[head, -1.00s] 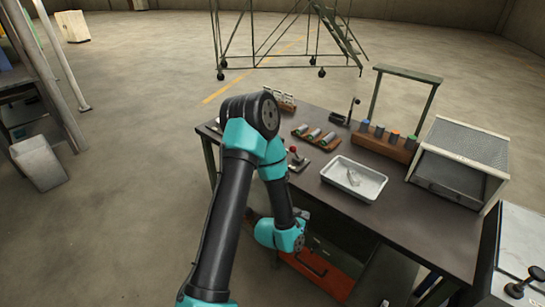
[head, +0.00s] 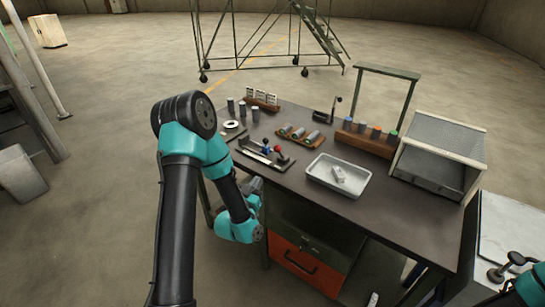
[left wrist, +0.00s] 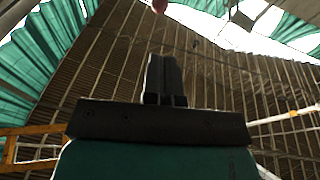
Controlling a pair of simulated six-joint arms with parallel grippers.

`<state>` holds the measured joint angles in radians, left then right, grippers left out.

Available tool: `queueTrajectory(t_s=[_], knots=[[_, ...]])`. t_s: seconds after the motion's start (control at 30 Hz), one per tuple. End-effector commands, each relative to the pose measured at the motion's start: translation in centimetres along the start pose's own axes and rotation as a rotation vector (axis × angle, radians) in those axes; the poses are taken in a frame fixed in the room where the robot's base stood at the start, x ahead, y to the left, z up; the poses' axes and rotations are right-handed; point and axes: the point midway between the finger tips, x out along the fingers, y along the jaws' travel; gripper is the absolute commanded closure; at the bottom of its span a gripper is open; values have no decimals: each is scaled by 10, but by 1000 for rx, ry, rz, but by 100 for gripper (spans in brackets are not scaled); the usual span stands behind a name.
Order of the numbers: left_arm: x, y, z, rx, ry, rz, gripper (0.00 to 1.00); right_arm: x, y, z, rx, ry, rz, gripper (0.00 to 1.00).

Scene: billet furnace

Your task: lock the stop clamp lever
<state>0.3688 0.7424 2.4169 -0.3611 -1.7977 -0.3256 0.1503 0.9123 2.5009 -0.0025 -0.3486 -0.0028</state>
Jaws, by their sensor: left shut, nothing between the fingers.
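The clamp fixture (head: 266,155) is a low dark plate with a metal strip near the front left of the bench. I cannot tell how the lever is set. My left gripper (head: 253,184) is at the bench's front edge, just in front of the fixture and apart from the knobs, partly hidden by my arm. In the left wrist view its fingers (left wrist: 164,78) are together and empty, with a small reddish thing (left wrist: 160,5) at the top edge.
Behind the fixture are grey cylinders (head: 242,108), a white ring (head: 231,125) and a rack (head: 262,99). To its right are a wooden holder (head: 298,138), a metal tray (head: 320,180) and a mesh-topped box (head: 440,140). The bench front between fixture and tray is clear.

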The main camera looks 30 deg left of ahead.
Motion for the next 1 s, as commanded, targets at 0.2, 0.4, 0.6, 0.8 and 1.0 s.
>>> queueTrajectory(t_s=[0.2,0.4,0.6,0.8,1.0], knots=[[18,0,0,0,2,1,100,0,0,0,0,0,0,57],[49,1,0,1,3,1,100,0,0,0,0,0,0,57],[83,1,0,0,2,1,100,0,0,0,0,0,0,57],[115,0,0,0,1,1,100,0,0,0,0,0,0,57],[135,0,0,-1,0,0,100,0,0,0,0,0,0,57]])
